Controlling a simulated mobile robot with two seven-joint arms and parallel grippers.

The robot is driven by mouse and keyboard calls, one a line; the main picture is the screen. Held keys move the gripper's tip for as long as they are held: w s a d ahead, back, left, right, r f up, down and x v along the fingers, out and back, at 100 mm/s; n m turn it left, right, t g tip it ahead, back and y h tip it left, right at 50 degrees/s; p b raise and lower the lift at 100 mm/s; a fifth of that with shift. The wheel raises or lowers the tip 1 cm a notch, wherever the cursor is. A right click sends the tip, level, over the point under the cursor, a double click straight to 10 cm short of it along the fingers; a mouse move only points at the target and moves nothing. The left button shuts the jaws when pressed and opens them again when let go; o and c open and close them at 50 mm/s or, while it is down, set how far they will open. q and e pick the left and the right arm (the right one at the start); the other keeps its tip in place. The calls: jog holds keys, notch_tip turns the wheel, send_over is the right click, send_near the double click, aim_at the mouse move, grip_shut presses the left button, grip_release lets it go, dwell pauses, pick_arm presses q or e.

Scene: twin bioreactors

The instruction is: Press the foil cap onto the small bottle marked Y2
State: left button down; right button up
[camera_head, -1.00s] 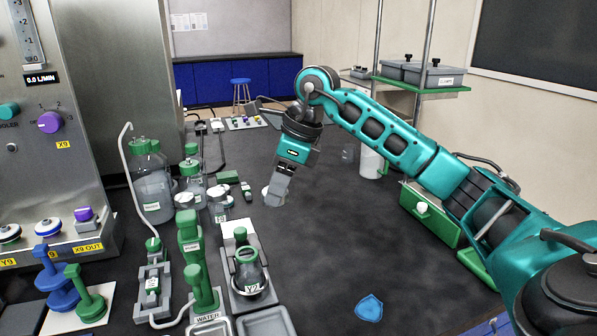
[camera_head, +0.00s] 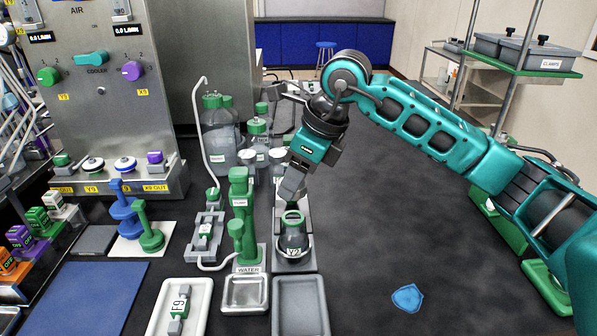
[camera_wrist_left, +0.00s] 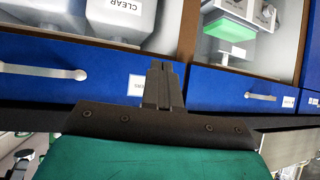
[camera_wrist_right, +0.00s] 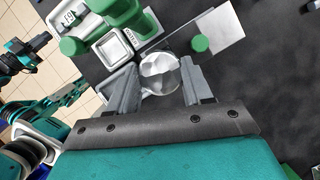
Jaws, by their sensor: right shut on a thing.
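The small bottle marked Y2 (camera_head: 291,243) stands upright in a grey stand (camera_head: 293,266), its neck green. In the right wrist view my right gripper (camera_wrist_right: 158,88) is shut on the round silver foil cap (camera_wrist_right: 159,72), which hides the bottle below. I cannot tell whether the cap touches the bottle mouth. My left gripper (camera_wrist_left: 160,86) is shut and empty, facing blue drawers, outside the head view.
The green water valve (camera_head: 241,205) stands close left of the bottle. A grey tray (camera_head: 300,318) lies in front, with the water tray (camera_head: 244,306) beside it. Several green-capped bottles (camera_head: 220,140) stand behind left. The dark bench to the right (camera_head: 400,220) is mostly clear.

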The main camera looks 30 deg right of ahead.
aim_at(289, 216)
notch_tip(289, 216, down, 5)
jog(key=b, duration=0.3)
jog(key=shift+f+b, duration=0.25)
jog(key=shift+b, duration=0.15)
dwell(0.7)
jog(key=shift+f+b, duration=0.1)
jog(key=shift+b, duration=0.2)
dwell(0.6)
dwell(0.9)
jog(key=o, duration=1.1)
jog(key=shift+o, duration=0.3)
